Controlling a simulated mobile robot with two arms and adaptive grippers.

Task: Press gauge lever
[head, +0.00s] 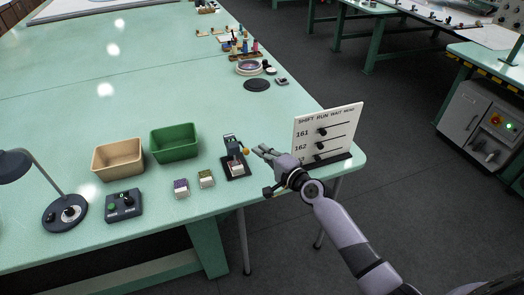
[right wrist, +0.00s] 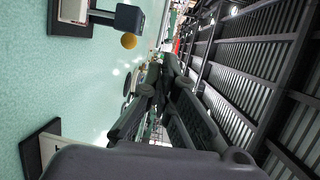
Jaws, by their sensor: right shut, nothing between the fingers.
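The gauge (head: 234,168) is a small dark stand on a black base near the table's front edge in the head view. Its lever ends in an orange ball (head: 246,152), on the side toward my right gripper (head: 260,151). That gripper is shut and empty, its fingertips just right of the ball with a small gap showing. In the right wrist view, the gauge (right wrist: 115,17) is at the upper left, partly cut off, and the orange ball (right wrist: 129,41) stands apart from my fingers (right wrist: 156,78). My left gripper is not in view.
A white status board (head: 325,127) with sliding knobs stands right behind my right gripper. Left of the gauge are two small sample blocks (head: 181,188), a green bin (head: 174,143), a tan bin (head: 118,158), a button box (head: 124,206) and a lamp (head: 64,213). The table's middle is clear.

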